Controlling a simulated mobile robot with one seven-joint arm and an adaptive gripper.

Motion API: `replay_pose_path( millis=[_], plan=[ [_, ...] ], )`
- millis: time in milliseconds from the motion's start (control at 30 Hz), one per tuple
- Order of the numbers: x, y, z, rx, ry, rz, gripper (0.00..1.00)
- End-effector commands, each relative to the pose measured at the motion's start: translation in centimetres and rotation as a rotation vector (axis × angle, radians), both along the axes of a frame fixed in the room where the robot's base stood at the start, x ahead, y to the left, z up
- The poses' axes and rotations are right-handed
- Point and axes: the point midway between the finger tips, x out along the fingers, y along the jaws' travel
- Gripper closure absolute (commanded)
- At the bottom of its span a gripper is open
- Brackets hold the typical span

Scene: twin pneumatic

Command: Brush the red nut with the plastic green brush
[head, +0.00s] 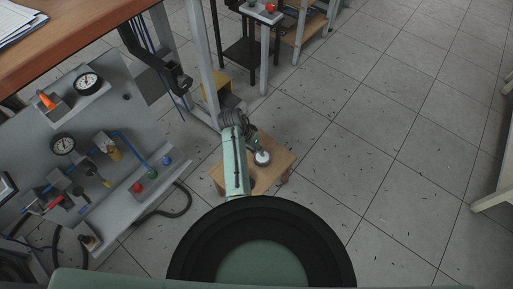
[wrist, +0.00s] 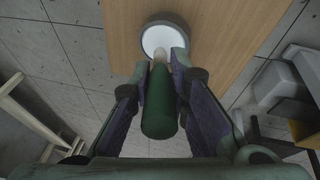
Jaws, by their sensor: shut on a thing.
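My gripper (wrist: 164,68) is shut on the green brush (wrist: 159,105), whose thick green handle lies between the fingers in the wrist view. Its pale narrow end points at a round white dish with a grey rim (wrist: 165,40); whether they touch cannot be told. In the head view my gripper (head: 254,143) is low over the wooden stool, beside the white dish (head: 262,158). The brush is hard to make out in the head view.
The grey panel (head: 110,115) with gauges, valves and hoses stands left of my arm. The wooden stool (head: 279,156) is under my gripper. A wooden tabletop (head: 80,35) is at upper left. Another small red item (head: 270,7) is at the top. Open tiled floor lies right.

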Motion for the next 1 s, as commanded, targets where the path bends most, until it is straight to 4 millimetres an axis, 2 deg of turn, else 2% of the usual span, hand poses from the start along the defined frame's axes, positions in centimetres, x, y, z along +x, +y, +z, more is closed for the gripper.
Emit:
replay_pose_path(
  millis=[1000],
  plan=[
    [-0.03, -0.01, -0.84, 0.001, 0.001, 0.000, 1.00]
  ],
)
